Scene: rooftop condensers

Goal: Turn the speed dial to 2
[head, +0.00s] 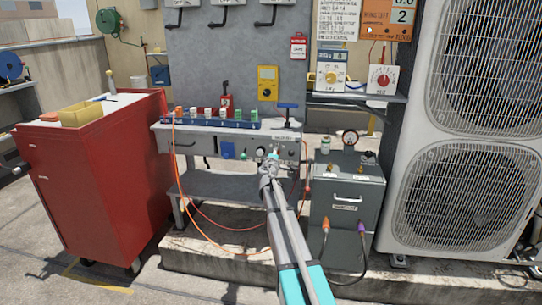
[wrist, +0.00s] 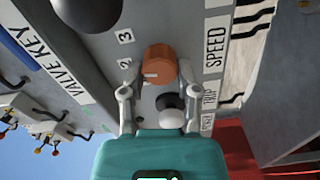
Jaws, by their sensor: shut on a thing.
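The speed dial is an orange-brown round knob (wrist: 160,62) in the wrist view, on a grey panel (wrist: 98,48) beside the SPEED label (wrist: 215,48). Printed numbers 3 and 2 stand to its left. A short pale mark shows on the knob's lower left, roughly towards the 2; I cannot tell its exact setting. My gripper (wrist: 156,82) has a finger on either side of the knob and is shut on it. In the head view my gripper (head: 270,165) reaches the front panel of the workbench (head: 287,141), and the dial is hidden there.
A black-and-white knob (wrist: 171,112) sits between my fingers, below the dial, near a TRIP label. A red cabinet (head: 90,185) stands left and a grey box with a gauge (head: 345,190) right. Orange cable (head: 195,212) hangs below the bench. White condensers (head: 470,190) stand at far right.

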